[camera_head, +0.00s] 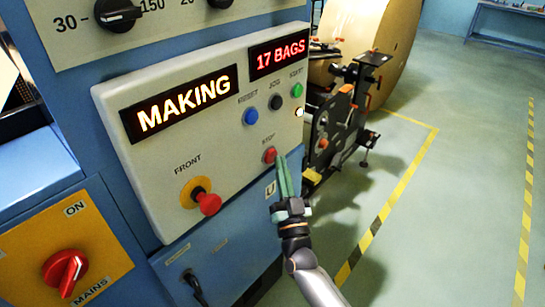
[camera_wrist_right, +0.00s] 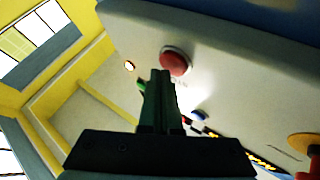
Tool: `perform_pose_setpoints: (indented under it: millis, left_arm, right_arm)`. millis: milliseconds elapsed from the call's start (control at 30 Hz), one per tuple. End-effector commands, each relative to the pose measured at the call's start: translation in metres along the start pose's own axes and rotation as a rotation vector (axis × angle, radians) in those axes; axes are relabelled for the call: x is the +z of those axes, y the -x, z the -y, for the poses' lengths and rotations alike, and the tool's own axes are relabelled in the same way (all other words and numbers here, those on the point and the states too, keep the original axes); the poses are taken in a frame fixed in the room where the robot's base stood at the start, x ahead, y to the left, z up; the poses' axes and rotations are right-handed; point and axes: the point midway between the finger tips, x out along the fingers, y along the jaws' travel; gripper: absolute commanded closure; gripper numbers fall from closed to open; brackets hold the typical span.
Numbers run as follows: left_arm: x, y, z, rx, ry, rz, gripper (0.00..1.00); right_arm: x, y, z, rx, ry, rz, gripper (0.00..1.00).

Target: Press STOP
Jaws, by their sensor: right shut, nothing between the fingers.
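The red STOP button (camera_head: 269,155) sits on the lower part of the pale control panel (camera_head: 225,140), under the word STOP. My right gripper (camera_head: 281,160) is shut and empty, its fingertips just right of the button in the head view. In the right wrist view, the red button (camera_wrist_right: 175,61) shows just beyond the tips of the shut fingers (camera_wrist_right: 162,75). I cannot tell whether the fingertips touch it. The panel's displays read MAKING (camera_head: 186,103) and 17 BAGS (camera_head: 280,54). My left gripper is not in view.
Near STOP are a blue RESET button (camera_head: 251,116), a black JOG button (camera_head: 276,102) and a green START button (camera_head: 297,90). A red mushroom button (camera_head: 208,203) marked FRONT sticks out lower left.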

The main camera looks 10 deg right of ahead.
Motion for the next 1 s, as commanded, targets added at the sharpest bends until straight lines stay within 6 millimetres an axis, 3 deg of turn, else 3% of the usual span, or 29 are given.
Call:
perform_pose_setpoints:
  millis: [1000]
  left_arm:
    - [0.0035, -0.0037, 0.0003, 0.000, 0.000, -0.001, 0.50]
  right_arm:
    - [0.0035, -0.0097, 0.0068, 0.001, -0.004, -0.005, 1.00]
